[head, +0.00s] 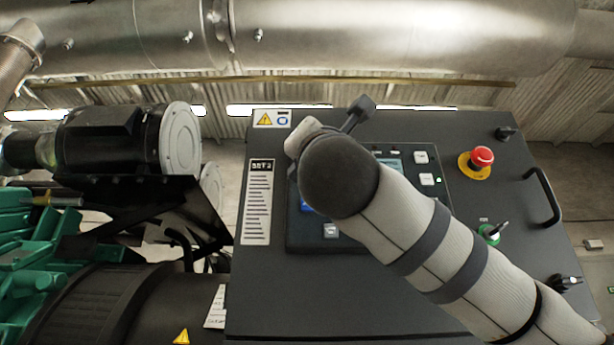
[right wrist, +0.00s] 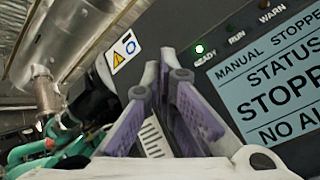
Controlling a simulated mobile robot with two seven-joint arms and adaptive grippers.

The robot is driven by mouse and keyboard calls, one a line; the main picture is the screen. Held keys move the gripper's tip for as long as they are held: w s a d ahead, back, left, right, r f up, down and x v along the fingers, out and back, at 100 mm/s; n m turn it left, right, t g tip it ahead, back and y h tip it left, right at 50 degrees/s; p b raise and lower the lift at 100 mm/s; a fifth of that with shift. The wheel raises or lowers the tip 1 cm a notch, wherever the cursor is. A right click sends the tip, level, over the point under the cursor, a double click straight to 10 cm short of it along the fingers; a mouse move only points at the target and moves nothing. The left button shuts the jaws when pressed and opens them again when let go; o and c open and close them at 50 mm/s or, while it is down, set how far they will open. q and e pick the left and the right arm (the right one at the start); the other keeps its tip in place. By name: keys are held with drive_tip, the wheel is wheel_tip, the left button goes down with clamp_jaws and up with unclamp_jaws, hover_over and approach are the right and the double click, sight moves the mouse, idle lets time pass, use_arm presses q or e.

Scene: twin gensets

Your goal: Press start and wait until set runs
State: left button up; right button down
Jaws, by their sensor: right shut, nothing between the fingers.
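The dark control cabinet (head: 400,290) labelled "SET 2" fills the middle of the head view. Its control panel (head: 297,236) is largely covered by my right arm; a few pale buttons (head: 427,179) show beside it. I cannot tell which one is start. My right gripper (right wrist: 166,74) is shut and empty in front of the panel; its tips hide part of the cabinet face, and contact cannot be told. The screen (right wrist: 275,90) reads "MANUAL STOPPED" and "STATUS STOPP…", cut off. The READY lamp (right wrist: 198,49) is lit; RUN and WARN look dark. My left gripper is out of view.
A red emergency stop (head: 482,157), a green-based switch (head: 489,234), a black rotary switch (head: 564,283) and a handle (head: 545,196) stick out at the cabinet's right. Green and black engine parts (head: 100,290) stand left. A large metal pipe (head: 400,35) crosses the top.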

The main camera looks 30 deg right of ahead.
drive_tip(key=shift+w+d, duration=0.35)
drive_tip(key=shift+w, duration=0.25)
idle(0.7)
drive_tip(key=shift+s+a, duration=0.5)
drive_tip(key=shift+s, duration=0.3)
drive_tip(key=s+a, duration=0.3)
drive_tip(key=s, duration=0.2)
drive_tip(key=shift+a+f+y, duration=0.1)
drive_tip(key=shift+y, duration=0.2)
idle(0.4)
